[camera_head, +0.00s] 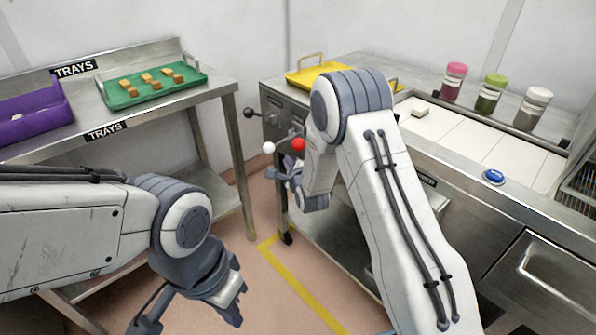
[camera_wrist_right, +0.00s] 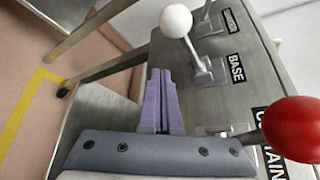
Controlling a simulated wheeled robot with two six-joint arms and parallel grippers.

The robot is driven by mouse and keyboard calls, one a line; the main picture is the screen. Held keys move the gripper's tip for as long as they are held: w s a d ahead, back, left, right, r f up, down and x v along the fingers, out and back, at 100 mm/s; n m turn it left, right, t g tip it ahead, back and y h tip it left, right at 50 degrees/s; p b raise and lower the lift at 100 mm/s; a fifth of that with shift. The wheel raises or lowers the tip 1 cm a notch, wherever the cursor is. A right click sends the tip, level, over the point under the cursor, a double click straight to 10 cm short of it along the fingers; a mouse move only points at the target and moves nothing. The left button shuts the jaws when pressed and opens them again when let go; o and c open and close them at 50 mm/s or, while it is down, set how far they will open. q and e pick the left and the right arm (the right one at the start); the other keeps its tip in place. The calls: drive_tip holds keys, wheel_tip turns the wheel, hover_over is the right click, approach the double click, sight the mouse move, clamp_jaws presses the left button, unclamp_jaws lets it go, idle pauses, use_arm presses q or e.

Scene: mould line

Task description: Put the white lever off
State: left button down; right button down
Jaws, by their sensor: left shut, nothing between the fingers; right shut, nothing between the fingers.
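The white lever (camera_wrist_right: 176,20) has a round white knob on a metal stalk, mounted on the side panel by the label "BASE". In the head view its knob (camera_head: 268,147) stands out left of the panel. My right gripper (camera_wrist_right: 160,100) is shut and empty, its tips below the white knob in the wrist view and apart from it. In the head view my right gripper (camera_head: 290,180) is just below the knobs, partly hidden by its arm. My left gripper (camera_head: 230,300) is shut and empty, low over the floor at the bottom left.
A red-knobbed lever (camera_wrist_right: 295,128) is close to the right gripper; it also shows in the head view (camera_head: 298,144). A black-knobbed lever (camera_head: 248,113) is further back. A green tray (camera_head: 150,94) and a purple tray (camera_head: 35,115) sit on the left table. Open floor lies between the tables.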

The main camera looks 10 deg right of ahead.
drive_tip(key=v, duration=0.7)
drive_tip(key=shift+d+r, duration=0.4)
drive_tip(key=shift+w, duration=0.1)
drive_tip(key=s+a+r+n+g+y, duration=0.25)
drive_tip(key=s+a+n+g, duration=0.45)
drive_tip(key=s+a+n, duration=0.6)
drive_tip(key=s+d+r+n+g+h, duration=0.1)
drive_tip(key=s+d+r+n+g, duration=0.1)
drive_tip(key=s+n, duration=0.6)
drive_tip(key=s+d+r+n+g+h, duration=0.1)
drive_tip(key=s+n+g, duration=0.4)
drive_tip(key=s, duration=1.2)
drive_tip(key=d+r+n, duration=0.1)
drive_tip(key=d+n, duration=0.1)
drive_tip(key=n, duration=0.2)
drive_tip(key=shift+s+r+n+g+h, duration=0.2)
drive_tip(key=shift+s+n+g+h, duration=0.1)
drive_tip(key=shift+s+h, duration=0.05)
